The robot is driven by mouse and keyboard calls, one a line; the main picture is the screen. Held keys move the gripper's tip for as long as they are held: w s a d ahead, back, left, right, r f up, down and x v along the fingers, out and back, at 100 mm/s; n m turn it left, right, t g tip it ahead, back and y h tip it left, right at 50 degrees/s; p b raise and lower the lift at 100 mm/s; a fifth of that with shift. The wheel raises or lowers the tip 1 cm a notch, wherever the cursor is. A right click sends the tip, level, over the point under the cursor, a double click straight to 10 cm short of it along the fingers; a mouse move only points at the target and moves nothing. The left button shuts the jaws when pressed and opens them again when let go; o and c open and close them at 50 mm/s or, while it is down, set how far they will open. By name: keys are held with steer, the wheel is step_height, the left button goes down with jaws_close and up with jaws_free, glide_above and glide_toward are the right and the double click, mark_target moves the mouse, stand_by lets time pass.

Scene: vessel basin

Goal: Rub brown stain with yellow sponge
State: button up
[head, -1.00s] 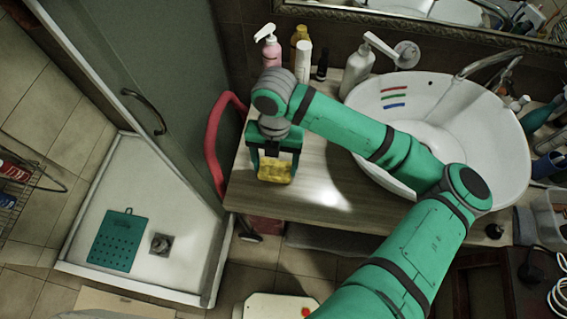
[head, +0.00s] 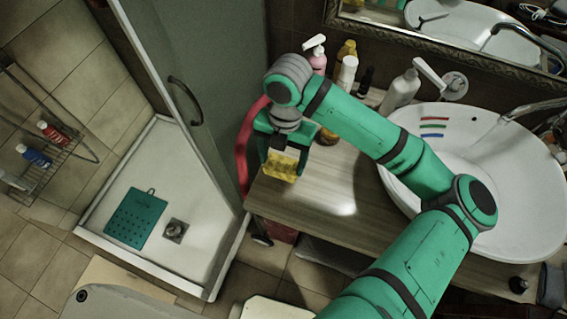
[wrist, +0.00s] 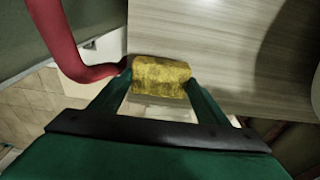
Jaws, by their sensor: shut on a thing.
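A yellow sponge (head: 281,165) is between the fingers of my gripper (head: 280,156), over the left end of the wooden counter (head: 310,200). In the wrist view the sponge (wrist: 162,78) sits across the fingertips of my gripper (wrist: 160,84), which is shut on it. The counter surface lies beyond it; I cannot tell whether the sponge touches it. I make out no brown stain in either view. Red, green and blue marks (head: 433,126) show on the inner wall of the white basin (head: 530,235). My arm hides part of the basin and counter.
A red curved rail (head: 242,150) stands close to the left of my gripper, beside the glass shower door (head: 205,70). Several bottles, including a pink one (head: 317,62) and a white pump bottle (head: 400,92), stand at the counter's back. The counter's front middle is clear.

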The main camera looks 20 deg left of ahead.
mark_target(282, 166)
step_height(282, 166, up, 2)
steer(key=shift+w+r, duration=0.1)
steer(key=shift+r, duration=0.85)
